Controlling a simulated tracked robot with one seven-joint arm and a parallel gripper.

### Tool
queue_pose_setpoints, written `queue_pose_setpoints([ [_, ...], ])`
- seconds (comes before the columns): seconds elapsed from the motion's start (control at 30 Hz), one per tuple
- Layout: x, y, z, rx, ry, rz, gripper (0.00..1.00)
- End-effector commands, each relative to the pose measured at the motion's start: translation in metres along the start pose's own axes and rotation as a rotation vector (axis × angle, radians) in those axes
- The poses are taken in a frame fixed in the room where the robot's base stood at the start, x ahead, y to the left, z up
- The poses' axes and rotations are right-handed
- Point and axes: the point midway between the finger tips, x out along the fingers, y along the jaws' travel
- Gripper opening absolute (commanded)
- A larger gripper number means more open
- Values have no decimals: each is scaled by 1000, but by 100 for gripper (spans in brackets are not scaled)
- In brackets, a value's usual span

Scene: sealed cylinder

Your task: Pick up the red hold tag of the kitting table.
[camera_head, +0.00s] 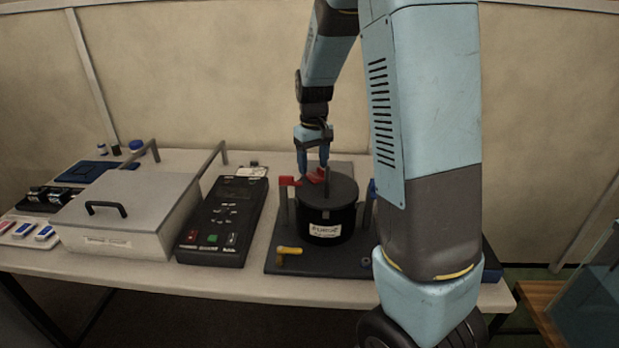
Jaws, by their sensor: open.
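A white tray at the table's left edge (12,240) holds small flat pieces, one red (5,226) and others blue and white. They are too small to read, so I cannot tell whether the red one is the hold tag. A small red piece (317,175) also shows on top of the black cylinder (315,235), just under my gripper. My gripper (312,166) points down and is open above the cylinder's lid, close to this red piece. I cannot tell whether the fingers touch it.
The cylinder stands on a dark base plate (285,263) with a red handle (289,181) and a yellow handle (289,250). A dark keypad device (222,222) and a large grey lidded box (130,212) stand to the left. My arm hides the table's right part.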

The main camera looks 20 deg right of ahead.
Motion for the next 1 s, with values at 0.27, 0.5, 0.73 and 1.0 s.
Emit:
queue_pose_setpoints([
  [0.27, 19, 0, 0, 1, 0, -1, 61],
  [0.5, 18, 0, 0, 1, 1, -1, 54],
  [0.73, 18, -1, 0, 0, 1, 0, 32],
  [1.0, 18, -1, 0, 0, 1, 0, 14],
])
